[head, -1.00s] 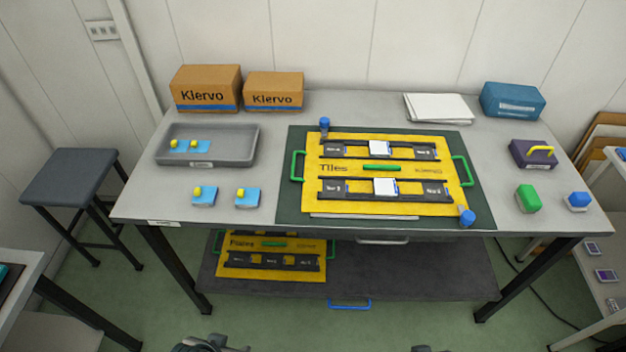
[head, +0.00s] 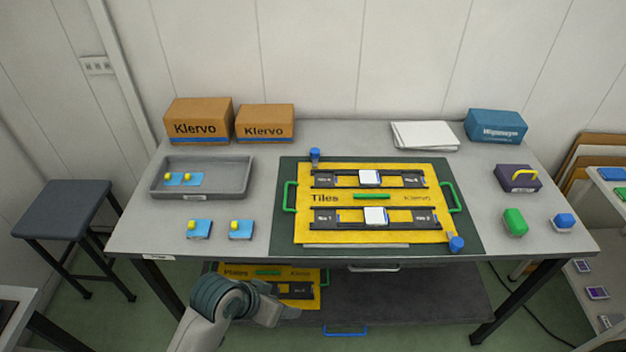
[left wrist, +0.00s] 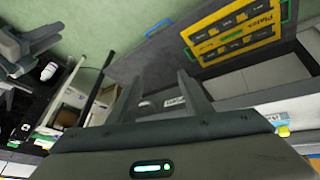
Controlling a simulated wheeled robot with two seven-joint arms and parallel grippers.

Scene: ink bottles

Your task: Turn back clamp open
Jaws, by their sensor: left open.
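The yellow tile board (head: 310,236) lies on a dark green mat (head: 282,238) on the grey table. A blue clamp (head: 315,157) sits at the board's back left corner; this is the back clamp. A second blue clamp (head: 456,244) sits at its front right corner. My left gripper (head: 287,313) is in front of the table, low and well short of the back clamp. In the left wrist view its two fingers (left wrist: 168,92) are apart with nothing between them. My right gripper is not in view.
A grey tray (head: 202,191) and two blue pieces with yellow knobs (head: 199,230) are on the left. Boxes (head: 198,121) stand behind. A second yellow board (left wrist: 236,30) lies on the lower shelf.

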